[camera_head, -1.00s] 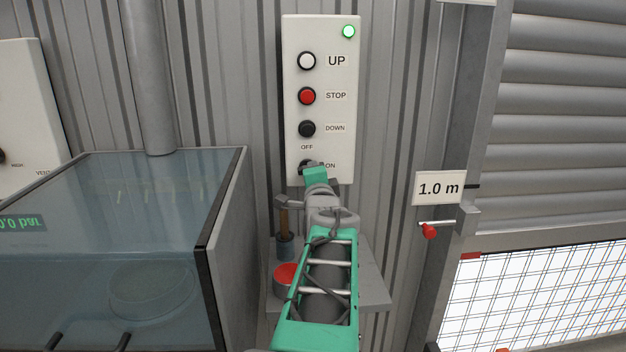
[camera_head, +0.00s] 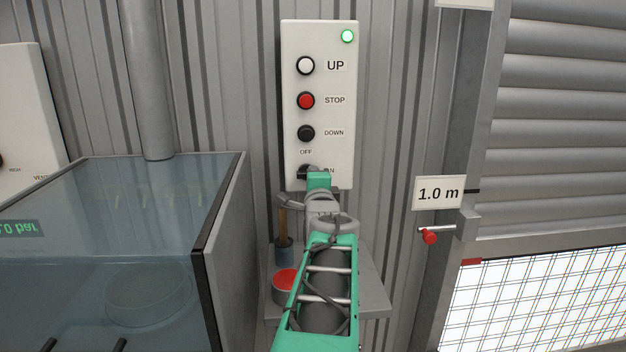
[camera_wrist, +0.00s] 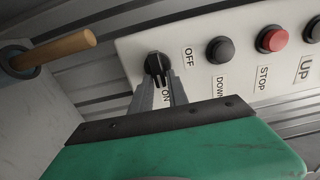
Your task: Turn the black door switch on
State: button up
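The black door switch (camera_wrist: 157,66) is a round knob with a raised bar, low on the white control panel, between the OFF and ON labels. In the wrist view its bar appears to point towards ON. In the head view the switch (camera_head: 304,171) is partly covered by my gripper (camera_head: 314,172). In the wrist view the two grey fingers of my gripper (camera_wrist: 161,88) are apart, at the ON side of the knob, with the bar's end between them. A gap shows around the bar, though contact is hard to judge.
The panel (camera_head: 342,120) also has white UP, red STOP and black DOWN buttons and a lit green lamp (camera_head: 347,36). A small shelf (camera_head: 372,290) below holds a wooden-handled tool and a red-topped tin. A glass-topped cabinet (camera_head: 190,215) stands left, a shutter door (camera_head: 560,130) right.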

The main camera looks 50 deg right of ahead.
jog(key=o, duration=0.3)
jog(key=v, duration=0.8)
